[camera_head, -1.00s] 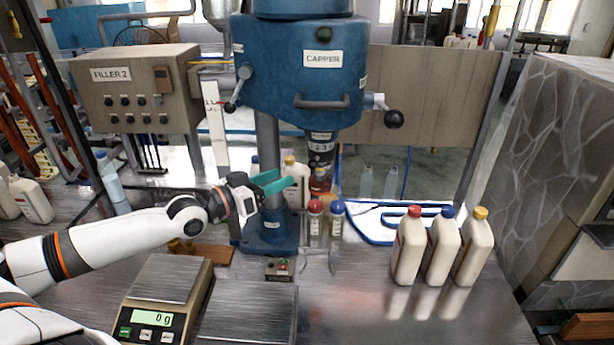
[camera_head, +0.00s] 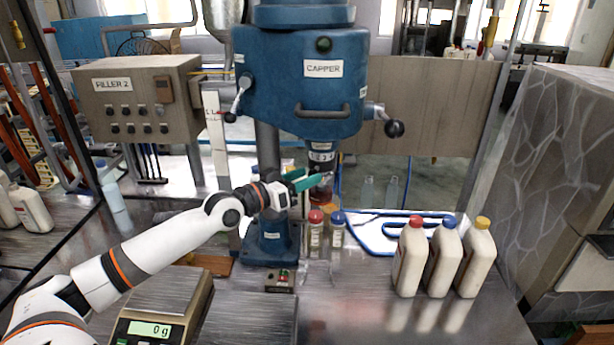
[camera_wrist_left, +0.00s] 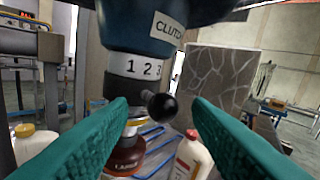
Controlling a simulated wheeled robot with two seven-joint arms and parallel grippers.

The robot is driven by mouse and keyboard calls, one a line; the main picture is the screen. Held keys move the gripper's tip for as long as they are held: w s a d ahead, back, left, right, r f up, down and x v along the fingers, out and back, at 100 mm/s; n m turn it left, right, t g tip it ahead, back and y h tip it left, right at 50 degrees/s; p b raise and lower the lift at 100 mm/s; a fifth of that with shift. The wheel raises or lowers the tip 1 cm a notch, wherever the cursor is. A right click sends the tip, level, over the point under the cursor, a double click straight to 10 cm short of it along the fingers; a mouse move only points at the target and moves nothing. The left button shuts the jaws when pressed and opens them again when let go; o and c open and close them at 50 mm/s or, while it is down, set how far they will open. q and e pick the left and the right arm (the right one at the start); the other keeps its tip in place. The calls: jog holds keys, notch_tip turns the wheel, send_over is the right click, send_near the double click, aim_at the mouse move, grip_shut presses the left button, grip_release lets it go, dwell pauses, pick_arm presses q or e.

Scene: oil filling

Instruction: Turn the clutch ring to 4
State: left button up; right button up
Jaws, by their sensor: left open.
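The blue capper (camera_head: 285,85) stands at the back centre. Under its head is the clutch ring (camera_head: 321,157), a pale band with dark numbers. In the left wrist view the clutch ring (camera_wrist_left: 138,67) shows 1, 2 and part of 3, below a label (camera_wrist_left: 167,27) reading "CLUTCH". My left gripper (camera_head: 310,182), with teal fingers, is just below the ring in the head view. In the left wrist view the left gripper (camera_wrist_left: 160,104) is open, its fingers apart on either side of a black ball knob (camera_wrist_left: 160,107). Nothing is held. Contact with the ring cannot be told.
A red-capped (camera_head: 315,232) and a blue-capped small bottle (camera_head: 337,230) stand below the capper head. Several white bottles (camera_head: 443,257) stand at the right. A scale (camera_head: 160,305) reading 0 g is at the front left. The front right table is clear.

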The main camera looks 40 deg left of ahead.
pick_arm(q)
jog(key=shift+w+d, duration=0.25)
jog(key=shift+w, duration=0.35)
